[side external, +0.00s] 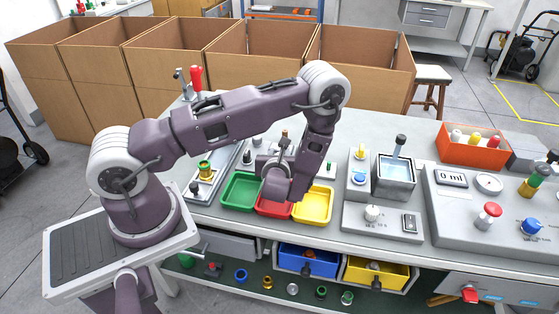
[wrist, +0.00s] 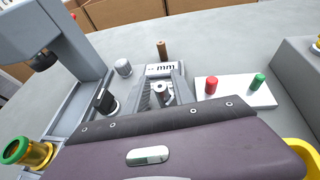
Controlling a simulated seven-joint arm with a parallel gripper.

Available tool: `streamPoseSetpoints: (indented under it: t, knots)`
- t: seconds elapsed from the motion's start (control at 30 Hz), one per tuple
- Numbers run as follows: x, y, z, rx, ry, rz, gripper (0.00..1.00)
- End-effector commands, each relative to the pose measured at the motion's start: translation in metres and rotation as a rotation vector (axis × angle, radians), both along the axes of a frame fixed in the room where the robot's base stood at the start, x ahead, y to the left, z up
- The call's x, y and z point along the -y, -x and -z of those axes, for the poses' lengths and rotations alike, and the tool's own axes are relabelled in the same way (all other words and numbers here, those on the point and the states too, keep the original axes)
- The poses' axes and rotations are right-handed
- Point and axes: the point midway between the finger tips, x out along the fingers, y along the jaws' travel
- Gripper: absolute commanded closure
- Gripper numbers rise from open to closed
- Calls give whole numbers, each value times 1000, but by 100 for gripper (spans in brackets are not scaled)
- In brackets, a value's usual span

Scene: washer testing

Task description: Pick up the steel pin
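My gripper (wrist: 162,92) points away from the wrist camera, over the back part of the bench. Two grey finger-like parts stand apart there, with a small silver cylinder (wrist: 161,93) with a dark, reddish end between them. This may be the steel pin, but I cannot tell for sure, nor whether it is touched. A grey device marked "mm" (wrist: 160,69) lies just beyond, with a brown post (wrist: 162,49) behind it. In the side view my own arm hides the fingertips and the cylinder.
A white plate with a red peg (wrist: 211,85) and a green peg (wrist: 258,81) is at right. A grey stand (wrist: 85,50) and a silver knob (wrist: 123,67) are at left. Green (side external: 240,191), red and yellow trays (side external: 313,205) lie at the bench's front.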

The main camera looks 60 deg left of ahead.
Motion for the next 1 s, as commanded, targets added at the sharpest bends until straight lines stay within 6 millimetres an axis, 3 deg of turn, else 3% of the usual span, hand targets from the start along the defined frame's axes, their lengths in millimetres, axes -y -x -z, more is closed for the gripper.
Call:
streamPoseSetpoints:
  t: [0.03,0.13,0.57,1.0]
  knots:
    - [0,0,0,0,0,0,82]
    - [0,0,0,0,0,0,100]
    - [0,-1,-8,2,0,0,100]
    - [1,-1,-91,5,0,2,100]
